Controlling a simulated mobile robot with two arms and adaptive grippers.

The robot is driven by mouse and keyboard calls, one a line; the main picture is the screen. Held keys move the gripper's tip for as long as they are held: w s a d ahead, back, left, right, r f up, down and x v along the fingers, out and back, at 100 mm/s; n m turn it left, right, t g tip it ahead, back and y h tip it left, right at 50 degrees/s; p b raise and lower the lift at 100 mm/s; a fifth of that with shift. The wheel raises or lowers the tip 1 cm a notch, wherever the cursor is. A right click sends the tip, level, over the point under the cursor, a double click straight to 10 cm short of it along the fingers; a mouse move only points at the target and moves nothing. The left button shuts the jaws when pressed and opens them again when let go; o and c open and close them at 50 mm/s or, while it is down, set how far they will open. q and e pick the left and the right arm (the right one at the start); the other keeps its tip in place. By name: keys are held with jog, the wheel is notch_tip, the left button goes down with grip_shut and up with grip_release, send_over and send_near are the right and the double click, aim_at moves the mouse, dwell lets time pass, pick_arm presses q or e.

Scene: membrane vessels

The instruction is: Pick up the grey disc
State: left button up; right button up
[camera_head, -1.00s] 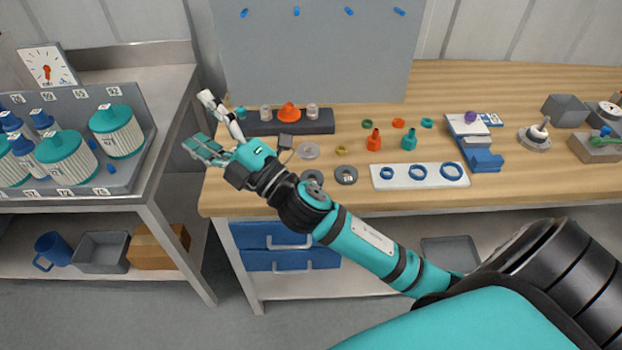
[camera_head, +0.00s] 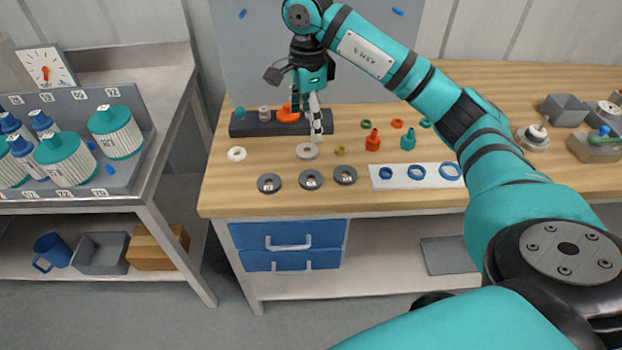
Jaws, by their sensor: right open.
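A light grey disc (camera_head: 306,152) lies flat on the wooden bench, below the dark block. A whitish ring (camera_head: 237,154) lies to the left. My right gripper (camera_head: 316,134) points down just above the light grey disc, with its pale fingertips close to the disc's upper edge. It is open and holds nothing visible; contact cannot be told. My left gripper is out of view.
The dark block (camera_head: 252,127) with small caps stands behind the gripper. Orange (camera_head: 373,141) and teal (camera_head: 408,141) fittings and a white plate (camera_head: 385,180) with blue rings are to the right. A grey panel (camera_head: 240,60) rises behind. The bench's front-left strip is clear.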

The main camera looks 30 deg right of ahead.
jog(key=p, duration=0.3)
send_over(309, 174)
jog(key=s, duration=0.1)
jog(key=f, duration=1.2)
jog(key=shift+a, duration=0.4)
jog(key=shift+f, duration=0.3)
notch_tip(309, 174, down, 4)
jog(key=shift+r+p, duration=0.15)
jog(key=shift+p, duration=0.7)
jog(key=shift+f, duration=0.5)
jog(key=c, duration=1.3)
jog(key=shift+o, duration=0.2)
jog(key=shift+r, duration=0.1)
